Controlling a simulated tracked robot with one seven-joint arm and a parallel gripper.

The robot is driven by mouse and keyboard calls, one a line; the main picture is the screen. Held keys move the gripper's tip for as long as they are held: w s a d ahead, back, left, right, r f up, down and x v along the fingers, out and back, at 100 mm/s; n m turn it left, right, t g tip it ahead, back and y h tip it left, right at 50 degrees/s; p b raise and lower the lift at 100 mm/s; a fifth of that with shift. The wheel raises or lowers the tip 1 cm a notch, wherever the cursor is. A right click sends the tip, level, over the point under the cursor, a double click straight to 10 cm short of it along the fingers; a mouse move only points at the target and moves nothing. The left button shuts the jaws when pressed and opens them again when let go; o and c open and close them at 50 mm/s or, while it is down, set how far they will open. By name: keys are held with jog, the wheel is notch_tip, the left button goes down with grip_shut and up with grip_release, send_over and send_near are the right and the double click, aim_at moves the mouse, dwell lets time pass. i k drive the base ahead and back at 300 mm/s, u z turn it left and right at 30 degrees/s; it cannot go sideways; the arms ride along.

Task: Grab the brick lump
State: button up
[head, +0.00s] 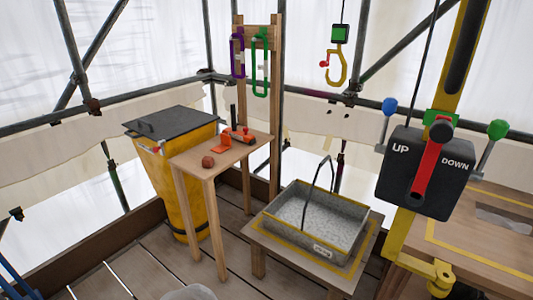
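The brick lump (208,162) is a small reddish-brown rounded piece. It lies on the top of a tall narrow wooden stand (190,159), near its front left part. My gripper is not clearly visible in the head view. A pale rounded shape (188,292) shows at the bottom edge, cut off by the frame, and I cannot tell what it is.
An orange tool (238,136) lies behind the lump on the stand. A yellow bin (180,190) with a dark lid stands left. A grey metal tray (318,243) with a handle sits on a low table right. An UP/DOWN control box (425,172) hangs at the right.

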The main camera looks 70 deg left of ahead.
aim_at(208, 162)
jog(key=z, duration=0.05)
jog(key=i, duration=1.5)
jog(key=u, duration=3.9)
jog(key=i, duration=1.75)
jog(key=z, duration=0.15)
